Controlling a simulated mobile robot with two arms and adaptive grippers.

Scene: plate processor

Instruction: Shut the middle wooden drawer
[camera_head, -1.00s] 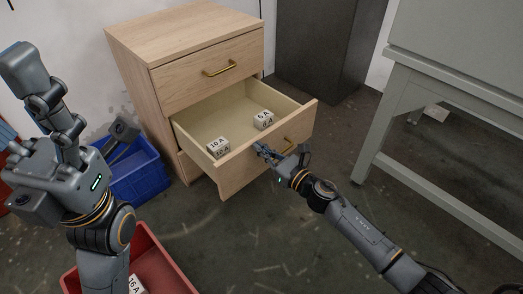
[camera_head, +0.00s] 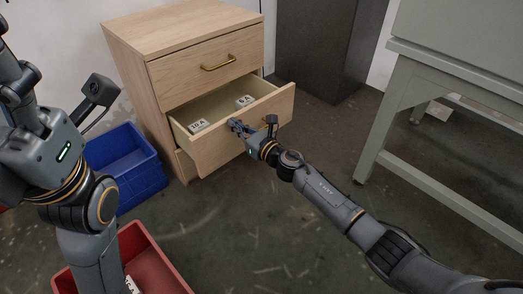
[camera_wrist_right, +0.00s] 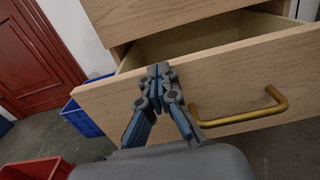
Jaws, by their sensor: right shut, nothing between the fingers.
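The middle wooden drawer (camera_head: 228,133) of the wooden cabinet (camera_head: 152,84) is partly open. Two white blocks with black lettering lie inside it, one at the left (camera_head: 198,125) and one at the back right (camera_head: 244,101). My right gripper (camera_head: 235,124) is shut and empty, with its fingertips at the drawer's front panel near the top edge. In the right wrist view the gripper (camera_wrist_right: 158,72) lies against or just before the panel (camera_wrist_right: 215,75), left of the brass handle (camera_wrist_right: 240,116). My left arm is at the left; its fingertips are out of view.
A blue bin (camera_head: 128,172) stands left of the cabinet. A red bin (camera_head: 150,258) is at the bottom left. A grey-green table (camera_head: 440,75) stands at the right and a dark cabinet (camera_head: 320,45) at the back. The floor before the drawer is clear.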

